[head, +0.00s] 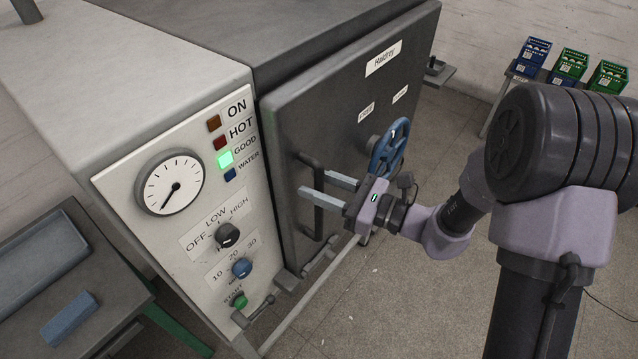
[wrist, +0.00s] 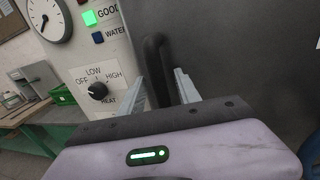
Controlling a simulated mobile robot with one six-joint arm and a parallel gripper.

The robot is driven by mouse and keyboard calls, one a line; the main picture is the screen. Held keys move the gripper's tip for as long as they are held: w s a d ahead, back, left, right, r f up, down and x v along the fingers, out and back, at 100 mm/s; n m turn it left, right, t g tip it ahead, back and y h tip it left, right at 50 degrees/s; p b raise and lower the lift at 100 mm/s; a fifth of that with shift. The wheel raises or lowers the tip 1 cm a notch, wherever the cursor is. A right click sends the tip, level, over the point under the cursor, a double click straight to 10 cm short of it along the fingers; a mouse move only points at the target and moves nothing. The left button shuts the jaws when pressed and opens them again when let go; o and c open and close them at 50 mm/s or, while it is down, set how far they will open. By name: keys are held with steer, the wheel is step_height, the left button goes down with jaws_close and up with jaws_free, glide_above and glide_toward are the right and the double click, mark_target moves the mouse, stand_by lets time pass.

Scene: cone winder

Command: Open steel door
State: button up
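The steel door (head: 335,110) is the dark grey front of the machine and looks closed. It carries a blue handwheel (head: 390,148) and a dark vertical bar handle (head: 318,205) near its left edge. My gripper (head: 325,187) is at the handle, with its two pale fingers apart. In the wrist view the handle (wrist: 158,65) stands between the two fingers of my gripper (wrist: 165,88), with gaps visible beside it. I cannot tell whether either finger touches the handle. The handle's lower part is hidden by the gripper body in the wrist view.
Left of the door is a white control panel (head: 190,215) with a gauge (head: 170,182), knobs and a lit green GOOD lamp (head: 224,159). A side table with a blue block (head: 70,318) stands at left. Crates (head: 570,65) stand at the back right. The floor before the door is open.

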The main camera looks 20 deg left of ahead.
jaws_close()
stand_by(1.3)
